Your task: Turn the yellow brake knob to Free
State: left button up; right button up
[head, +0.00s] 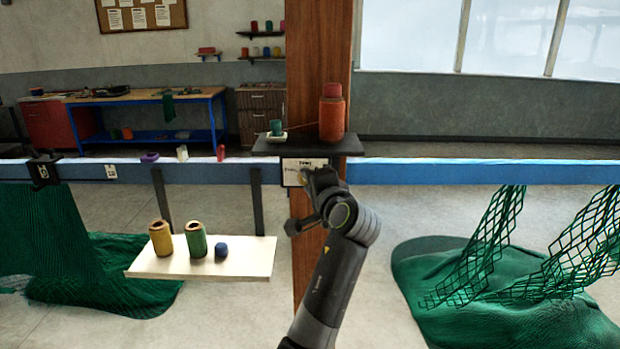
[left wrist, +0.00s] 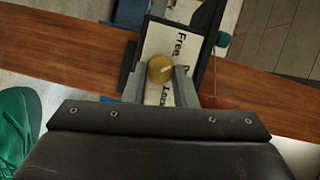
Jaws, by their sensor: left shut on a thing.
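The yellow brake knob (left wrist: 160,68) is between the fingers of my left gripper (left wrist: 160,76) in the left wrist view, and the gripper is shut on it. A short pale mark shows on the knob's face. The knob sits on a white plate (left wrist: 158,42) with the word "Free" and a second, partly hidden word. In the head view the plate (head: 290,180) is on the wooden post below a dark shelf, and my left gripper (head: 306,179) reaches it from the front and covers most of the knob. My right gripper is not in view.
A pale shelf (head: 160,269) with spools hangs at left. Green nets (head: 480,285) lie at both sides.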

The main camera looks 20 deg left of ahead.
pick_arm(q)
jog(key=n+h+p, duration=0.1)
jog(key=n+p, duration=0.1)
jog(key=n, duration=0.1)
jog(key=shift+r+g, duration=0.2)
jog(key=shift+g, duration=0.2)
dwell(0.4)
jog(key=o, duration=1)
